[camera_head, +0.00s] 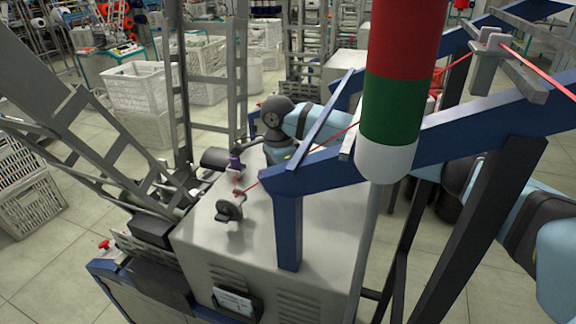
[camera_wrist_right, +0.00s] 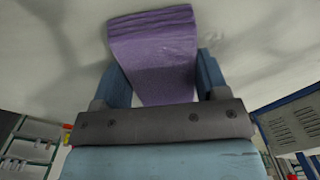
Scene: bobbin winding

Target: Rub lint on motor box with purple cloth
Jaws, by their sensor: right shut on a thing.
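The motor box (camera_head: 320,235) is the large pale grey housing in the middle of the head view. My right arm reaches behind the blue frame to the far side of the box. In the right wrist view, my right gripper (camera_wrist_right: 160,75) is shut on the folded purple cloth (camera_wrist_right: 153,40), whose free end spreads out beyond the fingers over a pale surface (camera_wrist_right: 60,45). The cloth also shows small in the head view (camera_head: 235,163), over the box's far left part. Whether it touches the box is unclear. I cannot make out any lint. My left gripper is not in view.
A blue frame (camera_head: 288,230) stands on the box, with a beam running right. A red, green and white post (camera_head: 392,110) hides part of the view. A red thread (camera_head: 275,177) runs over the box towards a dark grey guide wheel (camera_head: 229,210). Crates (camera_head: 140,88) stand behind.

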